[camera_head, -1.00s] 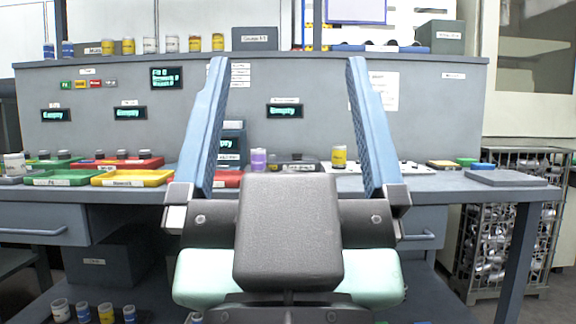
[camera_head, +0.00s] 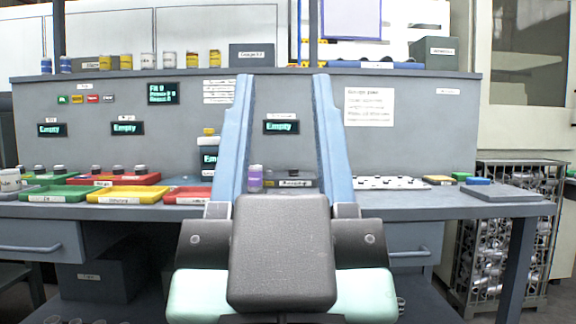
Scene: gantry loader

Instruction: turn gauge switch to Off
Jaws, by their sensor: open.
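I cannot clearly make out a gauge switch or an Off mark. A low dark grey unit with a small label (camera_head: 297,184) sits on the bench and shows between my fingers; its details are too small to read. My gripper (camera_head: 283,77) is open and empty, with its two blue fingers pointing up and away in front of the bench. The fingers hide parts of the bench top and back panel. A small display reading Empty (camera_head: 281,127) is on the panel, seen between the fingers.
A purple jar (camera_head: 255,178) stands left of the low unit. Red (camera_head: 186,196), yellow (camera_head: 128,195) and green (camera_head: 56,194) trays lie at left. A white board with dark spots (camera_head: 391,183) and a grey plate (camera_head: 500,193) lie at right. Jars and boxes line the top shelf.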

